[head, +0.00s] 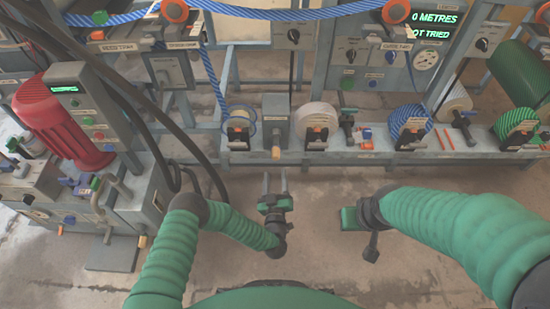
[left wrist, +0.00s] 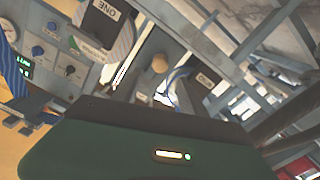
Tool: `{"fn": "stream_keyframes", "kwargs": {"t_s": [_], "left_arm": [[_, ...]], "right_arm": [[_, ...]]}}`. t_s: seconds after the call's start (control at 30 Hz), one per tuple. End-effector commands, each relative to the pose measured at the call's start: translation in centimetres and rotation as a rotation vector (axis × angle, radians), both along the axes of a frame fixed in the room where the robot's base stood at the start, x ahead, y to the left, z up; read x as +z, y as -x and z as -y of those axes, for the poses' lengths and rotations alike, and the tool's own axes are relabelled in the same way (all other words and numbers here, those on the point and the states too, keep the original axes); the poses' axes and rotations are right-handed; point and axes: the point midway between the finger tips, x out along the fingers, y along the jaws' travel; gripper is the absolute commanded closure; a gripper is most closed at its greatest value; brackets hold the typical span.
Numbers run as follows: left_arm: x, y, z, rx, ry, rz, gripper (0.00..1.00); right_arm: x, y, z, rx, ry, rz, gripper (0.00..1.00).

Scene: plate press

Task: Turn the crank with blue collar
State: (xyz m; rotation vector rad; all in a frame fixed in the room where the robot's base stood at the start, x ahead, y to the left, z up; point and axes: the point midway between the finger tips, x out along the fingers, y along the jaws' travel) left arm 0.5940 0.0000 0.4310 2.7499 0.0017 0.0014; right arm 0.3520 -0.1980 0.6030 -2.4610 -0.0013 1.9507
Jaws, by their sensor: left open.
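No crank with a clearly readable blue collar stands out in the head view. A dark handle (head: 464,122) with a small blue part sits on the right of the bench. A grey bent crank (head: 104,212) hangs on the left machine, but its collar colour is too small to tell. My left gripper (head: 275,182) is open and empty over the floor, in front of the bench, its fingers pointing towards it. The left wrist view shows a tan round knob (left wrist: 160,63) and a blue strand (left wrist: 180,75) beyond the gripper. My right gripper (head: 349,218) is over the floor, its fingers unclear.
A long bench carries a grey box (head: 275,120) with a tan knob, a white roll (head: 316,118), a blue striped roll (head: 409,122) and a green striped roll (head: 516,124). A red motor (head: 62,122) stands left. Dark hoses hang between the left machine and bench.

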Motion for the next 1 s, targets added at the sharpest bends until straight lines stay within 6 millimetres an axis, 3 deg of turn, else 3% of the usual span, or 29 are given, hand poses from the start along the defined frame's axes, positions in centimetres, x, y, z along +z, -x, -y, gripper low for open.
{"fn": "stream_keyframes", "kwargs": {"t_s": [0.03,0.2,0.4,0.77,1.0], "left_arm": [[-0.6,-1.4,-0.1,0.004,0.000,0.004,0.50],[-0.6,-5.8,-0.1,0.002,0.000,0.003,0.50],[-0.4,-9.4,0.0,0.000,0.000,0.001,0.50],[0.0,-10.4,0.0,-0.002,-0.001,-0.001,0.50],[-0.1,-10.4,0.0,-0.002,-0.001,-0.001,0.81]], "right_arm": [[-1.2,0.0,0.0,0.000,0.000,0.000,0.66],[-3.2,0.0,0.0,0.000,0.000,-0.001,0.66],[-4.7,0.0,0.0,0.000,0.000,-0.001,0.66],[-4.8,0.0,0.0,0.000,0.000,-0.001,0.66],[-4.8,0.0,0.0,0.000,0.000,-0.001,0.66]]}}
